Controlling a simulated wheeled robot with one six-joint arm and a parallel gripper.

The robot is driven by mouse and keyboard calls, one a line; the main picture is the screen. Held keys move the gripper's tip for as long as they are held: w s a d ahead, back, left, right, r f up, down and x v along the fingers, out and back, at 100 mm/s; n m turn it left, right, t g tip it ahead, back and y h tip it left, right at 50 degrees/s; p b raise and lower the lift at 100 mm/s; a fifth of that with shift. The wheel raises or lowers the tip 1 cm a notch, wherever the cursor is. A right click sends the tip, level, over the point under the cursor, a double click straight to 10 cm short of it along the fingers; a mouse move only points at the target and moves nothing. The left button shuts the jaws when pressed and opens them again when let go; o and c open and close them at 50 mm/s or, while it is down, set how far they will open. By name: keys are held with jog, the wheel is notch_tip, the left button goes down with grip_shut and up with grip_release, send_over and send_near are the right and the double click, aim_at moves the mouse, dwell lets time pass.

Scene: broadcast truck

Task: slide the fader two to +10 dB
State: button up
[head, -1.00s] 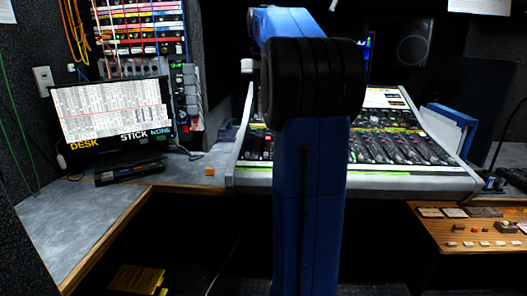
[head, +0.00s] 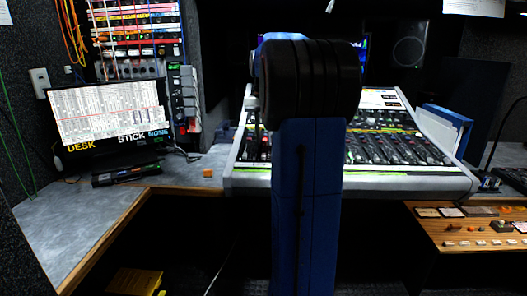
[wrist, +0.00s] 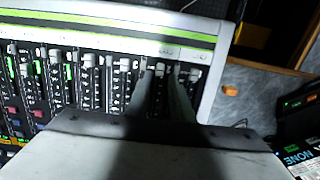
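The mixing console (head: 390,184) stands on the desk, partly hidden behind my blue arm in the head view. In the wrist view its fader bank (wrist: 75,82) runs across the left and middle, with several pale fader caps near the white front rim. My gripper (wrist: 161,76) reaches over the faders near the console's end. Its two dark fingers are apart, with a gap between them. A pale fader cap (wrist: 160,67) shows near the fingertips; I cannot tell whether they touch it. Fader numbers and dB marks are too small to read. The head view hides my gripper.
A small orange block (head: 208,173) lies on the grey desk left of the console; the wrist view also shows it (wrist: 230,91). A lit monitor (head: 108,112) stands further left. A wooden button panel (head: 465,235) is at the right. The desk around the block is clear.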

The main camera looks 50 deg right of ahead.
aim_at(263, 157)
jog(key=shift+f, duration=2.65)
grip_shut()
